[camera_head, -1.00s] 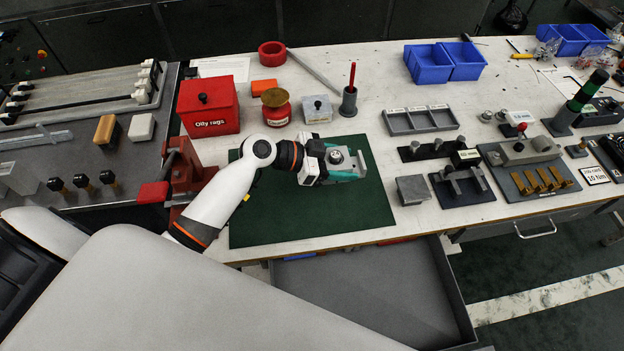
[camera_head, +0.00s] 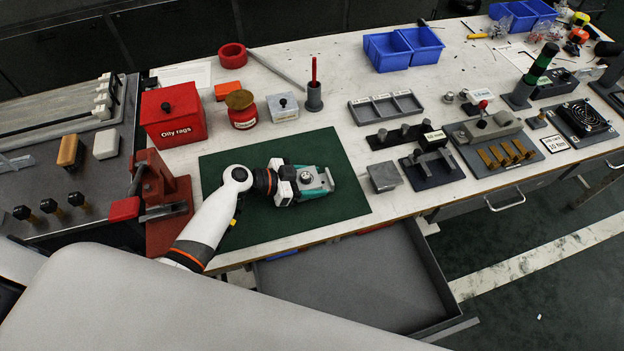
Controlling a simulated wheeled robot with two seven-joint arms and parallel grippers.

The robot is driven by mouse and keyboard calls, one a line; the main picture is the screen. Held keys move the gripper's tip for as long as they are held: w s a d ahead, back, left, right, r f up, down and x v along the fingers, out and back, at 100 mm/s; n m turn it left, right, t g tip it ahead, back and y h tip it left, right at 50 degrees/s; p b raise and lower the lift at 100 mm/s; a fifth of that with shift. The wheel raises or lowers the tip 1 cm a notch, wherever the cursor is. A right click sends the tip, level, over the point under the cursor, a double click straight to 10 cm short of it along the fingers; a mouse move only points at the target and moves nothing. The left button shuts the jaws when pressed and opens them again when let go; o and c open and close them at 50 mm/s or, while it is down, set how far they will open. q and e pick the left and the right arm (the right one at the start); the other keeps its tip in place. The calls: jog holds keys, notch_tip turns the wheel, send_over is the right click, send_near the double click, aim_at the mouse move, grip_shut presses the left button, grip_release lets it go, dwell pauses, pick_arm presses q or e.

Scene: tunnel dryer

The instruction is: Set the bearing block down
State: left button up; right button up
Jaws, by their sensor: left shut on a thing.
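The bearing block (camera_head: 318,191) is a teal and grey piece with a round metal bearing on top. It is at the right part of the dark green mat (camera_head: 345,160) on the white bench. My left gripper (camera_head: 300,184) reaches in from the left and is shut on the block's left side. The block is low over the mat; I cannot tell whether its underside touches it. The fingers are partly hidden by the gripper body and the block. My right gripper is not in view.
A red vise (camera_head: 165,200) stands left of the mat. The red oily rags box (camera_head: 172,114), a red can (camera_head: 242,112) and a grey lidded box (camera_head: 283,107) stand behind it. A grey block (camera_head: 384,177) lies right of the mat. An open drawer (camera_head: 355,285) juts out below.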

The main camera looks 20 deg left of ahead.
pick_arm(q)
jog(key=o, duration=1.3)
jog(key=shift+a+r, duration=0.1)
jog(key=b+v, duration=0.3)
jog(key=v, duration=0.7)
jog(key=shift+s+a, duration=0.3)
jog(key=shift+s, duration=0.05)
jog(key=shift+s+a+r, duration=0.25)
jog(key=shift+a+r, duration=0.05)
jog(key=shift+a, duration=0.05)
